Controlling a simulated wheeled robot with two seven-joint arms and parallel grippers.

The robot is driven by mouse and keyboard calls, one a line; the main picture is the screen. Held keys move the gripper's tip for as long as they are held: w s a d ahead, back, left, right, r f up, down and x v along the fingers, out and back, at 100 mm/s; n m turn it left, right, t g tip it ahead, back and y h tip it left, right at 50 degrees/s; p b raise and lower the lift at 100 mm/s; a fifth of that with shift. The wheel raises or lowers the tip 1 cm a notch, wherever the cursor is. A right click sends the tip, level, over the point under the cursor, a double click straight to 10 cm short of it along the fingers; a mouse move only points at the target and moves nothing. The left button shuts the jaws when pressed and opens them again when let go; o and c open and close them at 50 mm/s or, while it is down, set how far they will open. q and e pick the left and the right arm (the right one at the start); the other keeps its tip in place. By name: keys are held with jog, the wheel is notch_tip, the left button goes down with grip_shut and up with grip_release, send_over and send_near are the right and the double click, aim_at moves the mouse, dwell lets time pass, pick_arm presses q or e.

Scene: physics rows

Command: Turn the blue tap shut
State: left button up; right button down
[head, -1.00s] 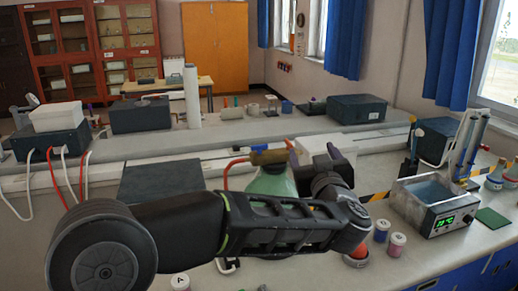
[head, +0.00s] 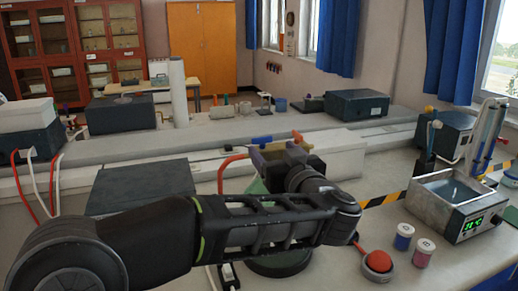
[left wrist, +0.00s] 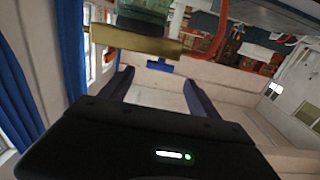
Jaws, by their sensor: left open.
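The blue tap (head: 262,140) shows its small blue handle on a brass valve body, past my left gripper in the head view. In the left wrist view the blue handle (left wrist: 146,63) sits under the brass body (left wrist: 140,43), near the gap between the fingertips. My left gripper (head: 278,158) is open, its purple-grey fingers pointing at the valve. In the left wrist view the gripper (left wrist: 157,82) has its fingers spread wide with nothing held between them. Whether a finger touches the handle I cannot tell. My right gripper is out of view.
An orange-red hose (head: 232,161) runs from the valve. A heated bath (head: 452,196), two small jars (head: 403,236) and a red button (head: 378,261) stand at the right. A dark box (head: 140,187) is at the left. My arm hides part of the bench.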

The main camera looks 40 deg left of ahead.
aim_at(263, 141)
pick_arm(q)
jog(key=shift+f, duration=0.1)
jog(key=shift+a, duration=0.1)
jog(key=p+x, duration=0.1)
jog(key=x, duration=0.6)
jog(key=shift+w+a+f, duration=0.1)
jog(key=shift+w+a, duration=0.15)
jog(key=shift+a, duration=0.05)
jog(key=shift+c, duration=0.5)
jog(key=c, duration=1.3)
jog(key=shift+o, duration=0.2)
